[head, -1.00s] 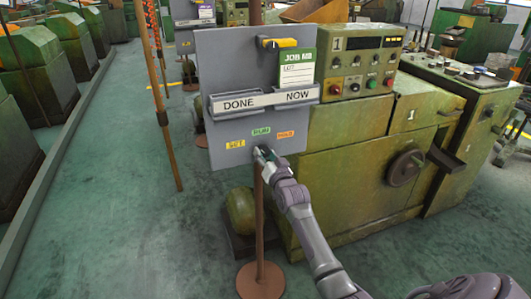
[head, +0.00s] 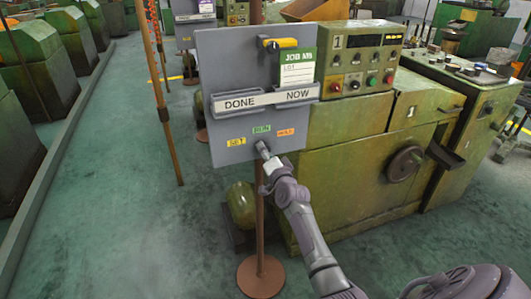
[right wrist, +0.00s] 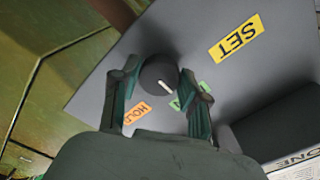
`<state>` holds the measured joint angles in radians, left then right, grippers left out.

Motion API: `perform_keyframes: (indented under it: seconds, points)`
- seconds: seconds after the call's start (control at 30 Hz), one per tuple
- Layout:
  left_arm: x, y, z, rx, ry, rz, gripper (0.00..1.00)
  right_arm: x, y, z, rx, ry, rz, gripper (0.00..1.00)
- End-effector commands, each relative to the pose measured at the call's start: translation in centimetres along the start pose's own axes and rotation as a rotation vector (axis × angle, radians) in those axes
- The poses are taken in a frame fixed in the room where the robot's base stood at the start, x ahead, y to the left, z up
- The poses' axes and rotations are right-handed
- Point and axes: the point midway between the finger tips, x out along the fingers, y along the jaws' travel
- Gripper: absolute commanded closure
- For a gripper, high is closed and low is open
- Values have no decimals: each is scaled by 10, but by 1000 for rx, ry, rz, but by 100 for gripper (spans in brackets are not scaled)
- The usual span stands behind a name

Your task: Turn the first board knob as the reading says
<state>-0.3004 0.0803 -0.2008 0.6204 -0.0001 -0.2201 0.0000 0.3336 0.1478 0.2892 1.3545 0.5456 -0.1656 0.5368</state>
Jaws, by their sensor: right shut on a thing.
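The first board (head: 228,65) is a grey panel on a brown post beside machine 1. Its dark round knob (right wrist: 158,72) sits low on the board, with a white pointer mark. The yellow SET label (right wrist: 236,36) is farther off. My right gripper (head: 262,149) is at the knob, its two fingers (right wrist: 160,80) closed on opposite sides of it. In the head view the gripper mostly hides the knob. My left gripper is out of view.
Machine 1 (head: 350,150) stands right behind the board, with a display (head: 356,40) too small to read. The board carries a green job card (head: 297,68) and DONE and NOW trays (head: 240,101). Free floor (head: 110,220) lies to the left.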

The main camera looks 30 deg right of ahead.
Motion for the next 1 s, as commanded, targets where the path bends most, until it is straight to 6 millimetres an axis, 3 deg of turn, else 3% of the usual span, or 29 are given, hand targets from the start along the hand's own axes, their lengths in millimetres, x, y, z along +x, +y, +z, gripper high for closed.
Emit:
perform_keyframes:
  seconds: [0.47, 0.5, 0.6, 0.63, 1.0]
  points:
    - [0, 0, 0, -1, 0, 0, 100, 0, 0, 0, 12, -1, 1, 90]
    - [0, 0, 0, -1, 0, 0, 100, 0, 0, 0, 12, -1, 1, 51]
    - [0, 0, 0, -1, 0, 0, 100, 0, 0, 0, 12, 0, 1, 34]
    - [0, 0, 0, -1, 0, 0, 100, 0, 0, 0, 12, 0, 1, 30]
    - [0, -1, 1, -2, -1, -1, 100, -4, 0, 0, 12, 0, 0, 30]
